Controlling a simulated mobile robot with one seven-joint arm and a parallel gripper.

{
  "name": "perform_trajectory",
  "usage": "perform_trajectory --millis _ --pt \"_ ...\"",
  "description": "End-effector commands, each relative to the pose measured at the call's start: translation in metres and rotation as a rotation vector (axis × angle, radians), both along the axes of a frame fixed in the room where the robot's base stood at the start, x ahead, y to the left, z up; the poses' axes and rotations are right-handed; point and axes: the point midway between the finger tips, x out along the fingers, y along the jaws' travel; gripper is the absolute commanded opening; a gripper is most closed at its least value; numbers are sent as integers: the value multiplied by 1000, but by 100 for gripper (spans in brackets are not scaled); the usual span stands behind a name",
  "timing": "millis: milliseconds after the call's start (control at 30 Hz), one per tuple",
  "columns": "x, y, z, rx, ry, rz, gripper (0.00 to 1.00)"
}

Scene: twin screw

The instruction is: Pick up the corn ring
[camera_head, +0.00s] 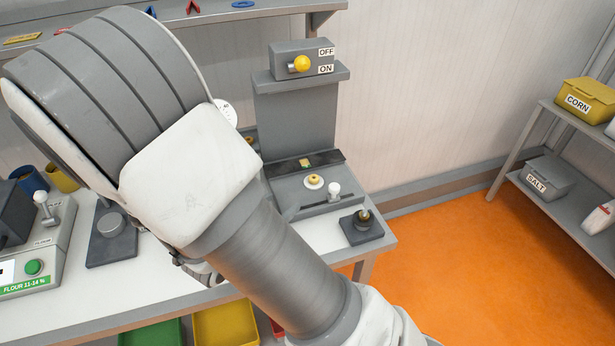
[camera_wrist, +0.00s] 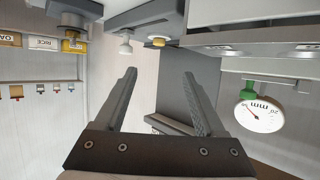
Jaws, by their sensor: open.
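A small yellow ring (camera_head: 314,180), which looks like the corn ring, sits on a round white plate on the grey machine (camera_head: 296,118). A white knob (camera_head: 334,188) stands close to its right. In the wrist view, which looks upside down, the yellow ring (camera_wrist: 158,41) shows near the top, beside the white knob (camera_wrist: 126,48). My gripper (camera_wrist: 160,76) is open with nothing between its fingers. The ring appears beyond the fingertips, roughly in line with the gap, and apart from them.
A small dark block with a post (camera_head: 362,222) stands at the table's right corner. A dial gauge (camera_wrist: 259,114) shows right of my fingers. A yellow CORN box (camera_head: 587,100) and a grey SALT box (camera_head: 545,177) sit on the right shelves. The orange floor between is clear.

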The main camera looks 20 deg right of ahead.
Motion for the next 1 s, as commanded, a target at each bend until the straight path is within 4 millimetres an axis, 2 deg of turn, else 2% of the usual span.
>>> perform_trajectory --millis 167,500,833,1000 --pt "15 -18 -10 -9 -1 -8 72" --pt "62 -66 -38 -6 0 -6 72" --pt "82 -84 -48 -5 0 -3 72" --pt "97 -103 -57 -6 0 -5 72"
